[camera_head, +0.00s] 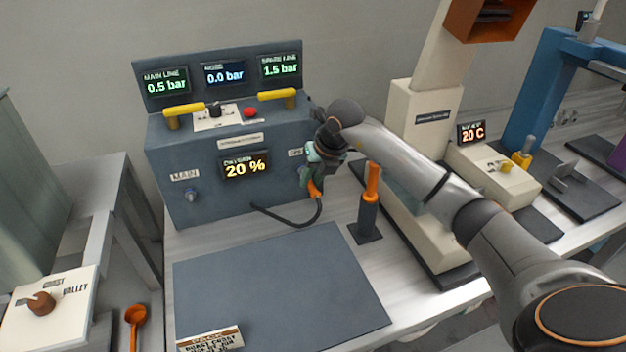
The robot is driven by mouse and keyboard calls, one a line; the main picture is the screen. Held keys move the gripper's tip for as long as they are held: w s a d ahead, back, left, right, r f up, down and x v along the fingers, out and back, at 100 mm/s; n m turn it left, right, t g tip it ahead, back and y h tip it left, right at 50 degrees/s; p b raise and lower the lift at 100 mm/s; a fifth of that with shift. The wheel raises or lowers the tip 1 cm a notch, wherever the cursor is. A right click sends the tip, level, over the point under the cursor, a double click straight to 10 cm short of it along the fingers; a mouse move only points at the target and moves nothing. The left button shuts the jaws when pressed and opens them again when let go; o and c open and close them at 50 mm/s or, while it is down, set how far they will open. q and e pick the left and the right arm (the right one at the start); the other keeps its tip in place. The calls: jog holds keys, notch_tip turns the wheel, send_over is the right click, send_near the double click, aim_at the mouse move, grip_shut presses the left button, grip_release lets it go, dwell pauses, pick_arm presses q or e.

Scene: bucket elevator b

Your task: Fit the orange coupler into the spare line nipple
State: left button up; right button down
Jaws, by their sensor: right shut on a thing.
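The orange coupler (315,189) is at the right end of the front of the blue-grey console (180,150), with a black hose (290,225) curving away from it. My right gripper (313,172) is shut on the coupler. The spare line nipple is largely hidden behind my gripper, below a partly covered label (294,153). I cannot tell whether the coupler touches the nipple. The main nipple (191,195) shows bare at the left of the console front. My left gripper is not in view.
An orange-handled tool (372,182) stands upright in a dark holder close to the right of my gripper. Yellow handles (276,95) and a red button (250,112) top the console. Its spare line display (281,66) reads 1.5 bar. The dark mat (275,290) in front is mostly clear.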

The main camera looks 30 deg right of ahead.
jog(key=shift+w+d, duration=0.2)
jog(key=shift+w, duration=0.8)
jog(key=c, duration=0.6)
grip_release()
jog(key=v, duration=1.2)
jog(key=shift+r+b, duration=0.3)
jog(key=shift+b, duration=0.1)
jog(key=shift+s+f, duration=0.1)
